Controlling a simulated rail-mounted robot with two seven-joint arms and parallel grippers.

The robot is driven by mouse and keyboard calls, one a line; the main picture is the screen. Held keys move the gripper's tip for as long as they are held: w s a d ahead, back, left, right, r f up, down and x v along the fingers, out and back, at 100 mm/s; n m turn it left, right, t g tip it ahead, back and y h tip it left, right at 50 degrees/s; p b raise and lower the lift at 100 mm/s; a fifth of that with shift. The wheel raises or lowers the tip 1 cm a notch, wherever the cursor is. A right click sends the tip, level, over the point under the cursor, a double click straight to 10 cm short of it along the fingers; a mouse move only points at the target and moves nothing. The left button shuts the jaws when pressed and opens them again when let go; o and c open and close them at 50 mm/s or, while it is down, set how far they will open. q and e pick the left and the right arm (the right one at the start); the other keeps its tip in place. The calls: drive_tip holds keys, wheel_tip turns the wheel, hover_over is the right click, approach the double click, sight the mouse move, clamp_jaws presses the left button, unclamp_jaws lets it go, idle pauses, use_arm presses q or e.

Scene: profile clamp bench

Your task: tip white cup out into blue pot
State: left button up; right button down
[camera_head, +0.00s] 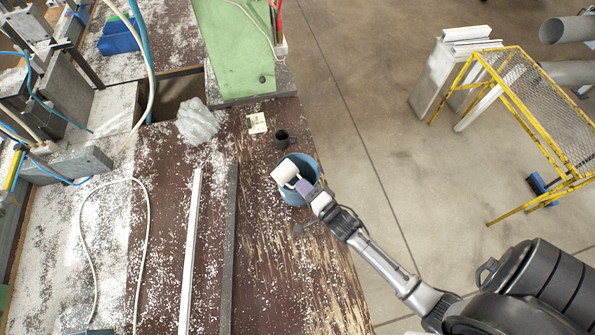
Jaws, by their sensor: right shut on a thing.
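The blue pot (312,167) stands on the worn brown bench near its right edge. The white cup (284,173) is over the left part of the pot's mouth and looks tilted onto its side. My right gripper (298,183) comes in from the lower right and is shut on the white cup. The cup and gripper hide much of the pot's inside, so I cannot see what is in it. My left gripper is not in view.
A dark mug (282,138) stands just behind the pot, beside a small paper note (257,123). A crumpled clear plastic bag (197,122) lies further left. Long metal profiles (190,250) lie on the bench to the left. White chips litter the surface.

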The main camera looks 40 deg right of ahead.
drive_tip(key=shift+a+f, duration=0.1)
drive_tip(key=shift+f+m, duration=0.45)
drive_tip(key=shift+m, duration=0.45)
drive_tip(key=shift+d+r+m+p, duration=0.2)
drive_tip(key=shift+d+m+p, duration=0.15)
drive_tip(key=shift+m+p, duration=0.3)
drive_tip(key=shift+m, duration=0.25)
